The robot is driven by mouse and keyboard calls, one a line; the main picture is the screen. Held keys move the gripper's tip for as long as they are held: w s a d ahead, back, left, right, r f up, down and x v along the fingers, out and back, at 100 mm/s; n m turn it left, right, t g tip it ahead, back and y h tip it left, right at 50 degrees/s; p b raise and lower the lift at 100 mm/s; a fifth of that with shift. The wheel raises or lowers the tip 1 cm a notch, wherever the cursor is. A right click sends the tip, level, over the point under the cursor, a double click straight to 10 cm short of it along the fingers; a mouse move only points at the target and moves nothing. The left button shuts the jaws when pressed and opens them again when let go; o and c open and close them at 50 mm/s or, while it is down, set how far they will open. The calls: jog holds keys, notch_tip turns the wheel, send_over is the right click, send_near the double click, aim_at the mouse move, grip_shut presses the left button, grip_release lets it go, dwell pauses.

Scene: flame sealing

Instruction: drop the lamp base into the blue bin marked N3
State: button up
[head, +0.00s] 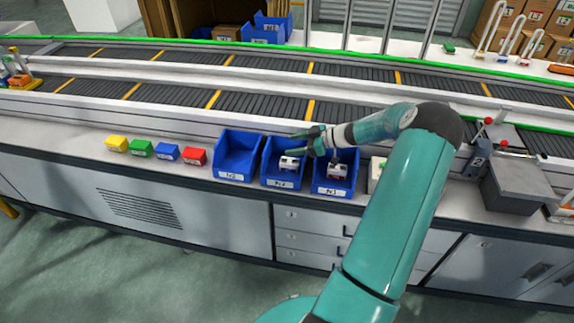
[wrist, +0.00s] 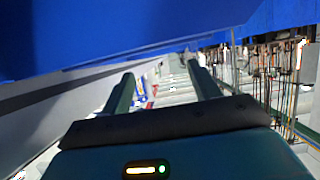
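Three blue bins stand side by side on the bench in the head view: a left bin (head: 237,157), a middle bin (head: 283,182) and a right bin (head: 336,191). Each has a white label, too small to read surely. A small white piece (head: 289,162) is in the middle bin and a white and red piece (head: 337,171) in the right bin. I cannot tell which is the lamp base. My gripper (head: 308,141) is over the middle bin. In the wrist view my gripper (wrist: 162,75) has its fingers apart with nothing between them; a blue surface fills the top.
A conveyor (head: 260,104) runs behind. A grey box (head: 515,184) stands at the right. Bare bench lies at the far left.

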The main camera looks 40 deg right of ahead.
jog(key=v, duration=1.3)
jog(key=shift+s+d+r, duration=0.2)
jog(key=shift+s+r, duration=0.05)
jog(key=shift+s, duration=0.05)
jog(key=w+a+r+m+g+h, duration=0.15)
jog(key=a+r+g, duration=0.3)
jog(key=a, duration=0.85)
jog(key=w+a+r+g+h, duration=0.2)
jog(key=w+a+r+g, duration=0.3)
jog(key=a, duration=0.8)
jog(key=s+a+r+m+t+h, duration=0.2)
jog(key=s+a+r+m, duration=0.1)
jog(key=s+a, duration=0.6)
jog(key=s+a+r+m+t+h, duration=0.2)
jog(key=s+a+r, duration=0.4)
jog(key=s+a, duration=0.4)
jog(key=shift+s+a+r+m+h, duration=0.15)
jog(key=shift+s+a+m+h, duration=0.05)
jog(key=shift+a+m+h, duration=0.3)
jog(key=shift+d, duration=0.1)
